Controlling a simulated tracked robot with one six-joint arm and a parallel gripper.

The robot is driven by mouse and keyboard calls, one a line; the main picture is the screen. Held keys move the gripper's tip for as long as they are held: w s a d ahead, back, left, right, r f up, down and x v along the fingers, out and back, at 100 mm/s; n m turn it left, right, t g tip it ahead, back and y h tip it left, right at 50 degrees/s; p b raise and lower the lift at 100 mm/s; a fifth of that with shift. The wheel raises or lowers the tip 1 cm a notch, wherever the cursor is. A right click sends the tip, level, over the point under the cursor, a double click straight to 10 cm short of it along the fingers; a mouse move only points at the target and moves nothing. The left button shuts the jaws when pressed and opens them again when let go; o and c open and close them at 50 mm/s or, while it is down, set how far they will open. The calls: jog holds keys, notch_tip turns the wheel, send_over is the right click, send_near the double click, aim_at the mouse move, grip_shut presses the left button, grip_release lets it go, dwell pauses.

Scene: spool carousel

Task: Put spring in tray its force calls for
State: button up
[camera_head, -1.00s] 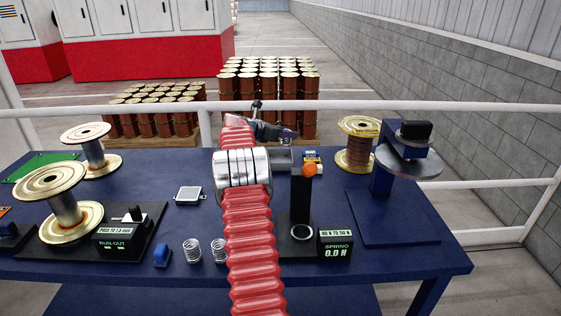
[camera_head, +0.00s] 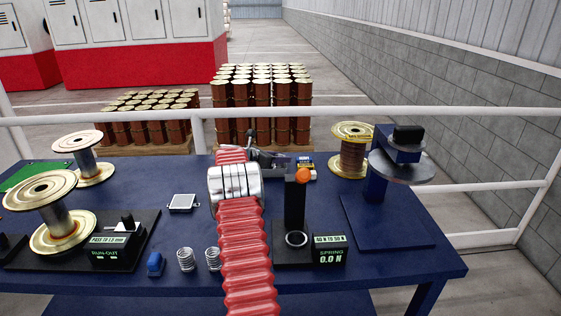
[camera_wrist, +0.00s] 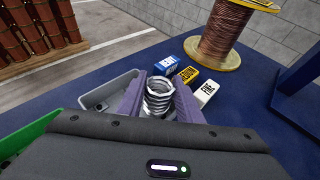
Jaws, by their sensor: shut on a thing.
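My gripper (camera_wrist: 160,96) is shut on a silver coil spring (camera_wrist: 159,88), held upright between its purple fingers in the wrist view. In the head view my gripper (camera_head: 265,158) is near the table's back edge, and the held spring cannot be made out. A grey tray (camera_wrist: 122,84) lies just left of the fingers, partly hidden by them. A green tray-like thing (camera_wrist: 30,143) shows at lower left. Blue (camera_wrist: 166,62), yellow (camera_wrist: 185,74) and white (camera_wrist: 206,92) lettered blocks stand behind and right. The spring tester (camera_head: 295,205) reads 0.0 N.
Two more springs stand at the front, one left (camera_head: 186,260) and one right (camera_head: 212,259). A copper-wound spool (camera_head: 353,155) and a blue stand (camera_head: 390,195) are at right. Empty spools (camera_head: 60,215) and the run-out gauge (camera_head: 112,249) are at left. A white rail (camera_head: 470,114) runs behind.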

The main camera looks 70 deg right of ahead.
jog(key=shift+f, duration=0.65)
jog(key=shift+f, duration=0.1)
jog(key=o, duration=1.1)
jog(key=shift+o, duration=0.2)
jog(key=shift+w+a, duration=0.1)
jog(key=v, duration=1.1)
jog(key=shift+w+a+r, duration=0.15)
jog(key=shift+a+r, duration=0.1)
jog(key=shift+a, duration=0.05)
